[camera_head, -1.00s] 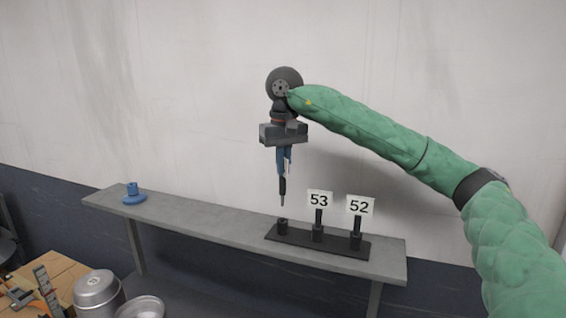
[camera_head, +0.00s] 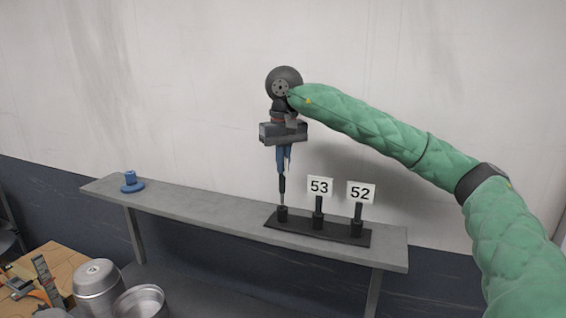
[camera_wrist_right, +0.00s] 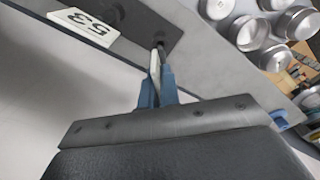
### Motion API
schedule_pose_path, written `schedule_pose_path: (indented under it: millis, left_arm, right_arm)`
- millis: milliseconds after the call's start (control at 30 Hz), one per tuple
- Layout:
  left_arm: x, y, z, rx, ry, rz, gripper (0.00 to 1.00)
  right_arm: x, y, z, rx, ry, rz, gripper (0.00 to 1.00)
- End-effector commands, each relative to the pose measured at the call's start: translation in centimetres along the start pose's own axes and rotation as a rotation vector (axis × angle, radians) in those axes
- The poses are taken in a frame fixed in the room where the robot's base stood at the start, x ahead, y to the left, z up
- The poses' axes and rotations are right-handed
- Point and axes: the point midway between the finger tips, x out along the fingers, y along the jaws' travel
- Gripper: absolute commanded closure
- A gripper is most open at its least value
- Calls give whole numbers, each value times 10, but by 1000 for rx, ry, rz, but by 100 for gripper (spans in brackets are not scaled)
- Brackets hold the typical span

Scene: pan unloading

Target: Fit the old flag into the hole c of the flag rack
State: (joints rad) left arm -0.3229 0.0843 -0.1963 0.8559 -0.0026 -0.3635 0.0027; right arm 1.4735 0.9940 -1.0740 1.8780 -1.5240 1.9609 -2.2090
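My right gripper (camera_head: 284,158), with blue fingers, points down over the left end of the flag rack (camera_head: 272,226). It is shut on the old flag (camera_head: 282,188), whose dark pole hangs upright. In the right wrist view the blue fingers (camera_wrist_right: 156,88) grip a pale plate (camera_wrist_right: 155,66) seen edge-on. The pole's lower tip meets the leftmost socket (camera_head: 282,214) in the head view; I cannot tell how far it is inside. The other two sockets hold flags marked 53 (camera_head: 319,187) and 52 (camera_head: 361,193). My left gripper is out of view.
The rack stands on a narrow grey shelf (camera_head: 200,212) against a pale wall. A blue stand (camera_head: 132,183) is at the shelf's left end. Metal pots (camera_head: 98,285) and a wooden board (camera_head: 55,262) are at lower left. The shelf between stand and rack is clear.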

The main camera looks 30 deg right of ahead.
Motion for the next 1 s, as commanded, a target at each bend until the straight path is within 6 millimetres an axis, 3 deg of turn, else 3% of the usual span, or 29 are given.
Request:
schedule_pose_path:
  millis: [267,1000]
  left_arm:
    - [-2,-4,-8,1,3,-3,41]
    - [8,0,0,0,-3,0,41]
  right_arm:
    - [3,0,0,0,0,0,100]
    - [3,-1,2,0,0,0,100]
